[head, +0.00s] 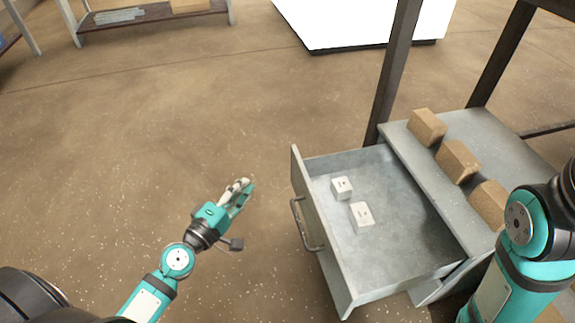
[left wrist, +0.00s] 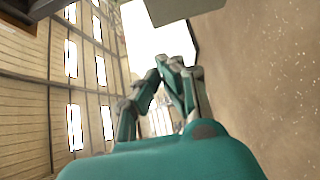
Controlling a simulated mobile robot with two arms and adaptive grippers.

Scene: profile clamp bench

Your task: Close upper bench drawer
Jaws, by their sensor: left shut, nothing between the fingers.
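The upper bench drawer (head: 420,247) stands pulled out to the left from the grey cabinet (head: 462,135) in the head view. Its front panel faces left and carries a dark bar handle (head: 303,226). Two small white boxes lie inside, one nearer the back (head: 342,187) and one nearer the middle (head: 361,217). My left gripper (head: 243,187) is shut and empty, left of the drawer front and apart from the handle. It also shows in the left wrist view (left wrist: 175,68). My right arm comes in at the lower right of the head view, and its gripper is out of sight.
Several brown blocks (head: 457,161) sit on the cabinet top. A dark bench leg (head: 392,75) rises behind the drawer. A white block-shaped unit (head: 355,22) and a low shelf (head: 150,14) stand farther back.

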